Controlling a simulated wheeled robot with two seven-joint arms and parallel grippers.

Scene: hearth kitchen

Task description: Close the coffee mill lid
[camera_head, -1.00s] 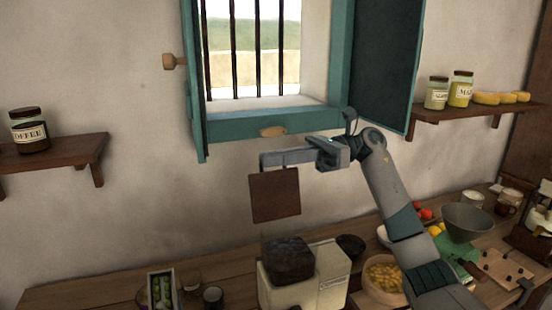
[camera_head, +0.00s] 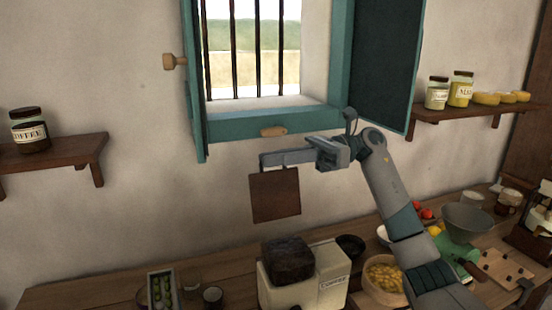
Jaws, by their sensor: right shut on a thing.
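A white box with a label that seems to read "COFFEE" (camera_head: 328,288) stands on the counter at the bottom middle. A dark brown block-like mass (camera_head: 287,260) sits at its top; I cannot tell whether it is lid or contents. A flat, square brown panel (camera_head: 275,195) hangs upright above the box, clear of it. My right gripper (camera_head: 278,159) is at the panel's top edge and appears shut on it. The grip itself is small and hard to make out. I cannot tell for sure which thing is the coffee mill. My left gripper is not in view.
A teal window frame (camera_head: 250,125) is just above my gripper, with an open shutter (camera_head: 383,65) behind my wrist. Wall shelves (camera_head: 55,152) flank the window.

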